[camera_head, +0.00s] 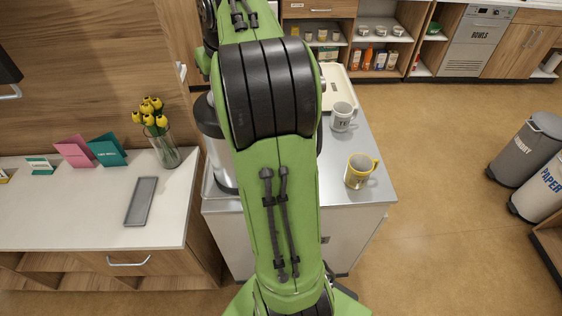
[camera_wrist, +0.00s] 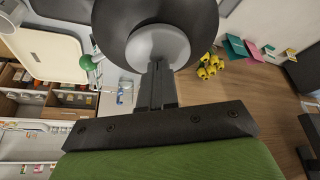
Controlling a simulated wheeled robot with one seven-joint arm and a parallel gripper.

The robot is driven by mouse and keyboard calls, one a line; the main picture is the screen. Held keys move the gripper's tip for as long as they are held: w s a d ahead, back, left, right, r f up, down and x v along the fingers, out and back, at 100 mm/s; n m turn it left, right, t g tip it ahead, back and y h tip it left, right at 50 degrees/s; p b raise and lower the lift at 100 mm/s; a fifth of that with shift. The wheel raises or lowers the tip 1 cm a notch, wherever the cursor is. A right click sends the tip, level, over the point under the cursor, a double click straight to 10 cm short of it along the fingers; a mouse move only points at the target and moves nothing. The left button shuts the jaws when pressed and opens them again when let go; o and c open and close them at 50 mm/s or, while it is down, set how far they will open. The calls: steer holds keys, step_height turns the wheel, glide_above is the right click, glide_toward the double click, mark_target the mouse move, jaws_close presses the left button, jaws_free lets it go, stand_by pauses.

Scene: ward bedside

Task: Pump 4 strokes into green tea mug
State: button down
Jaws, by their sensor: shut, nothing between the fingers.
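The pump dispenser (camera_head: 218,150) is a tall silver vessel on the steel cart, largely hidden behind my green arm. In the wrist view its dark round top (camera_wrist: 112,18) carries a pale grey round knob (camera_wrist: 158,42). My gripper (camera_wrist: 157,68) is shut and empty, with its fingertips at the knob's edge; I cannot tell whether they touch it. In the head view my arm hides the gripper. A pale mug with dark lettering (camera_head: 343,117) stands upright on the cart, right of my arm. A grey mug with yellow rim and handle (camera_head: 359,171) stands nearer. Neither label is fully readable.
A cream tray (camera_head: 339,82) lies at the cart's far end. A small green round thing (camera_wrist: 88,62) shows beside it in the wrist view. The left counter (camera_head: 70,205) holds yellow flowers in a glass vase (camera_head: 165,150), cards and a grey tray (camera_head: 141,201). Bins stand at right; floor between is clear.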

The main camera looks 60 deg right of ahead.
steer(key=shift+r+p, duration=1.6)
steer(key=shift+p, duration=0.1)
steer(key=shift+f, duration=0.15)
steer(key=shift+f+b, duration=1.45)
steer(key=shift+f, duration=0.15)
steer(key=shift+r, duration=0.1)
step_height(320, 180, up, 3)
steer(key=p, duration=0.3)
steer(key=shift+r+p, duration=0.2)
steer(key=shift+p, duration=0.1)
steer(key=shift+f, duration=0.15)
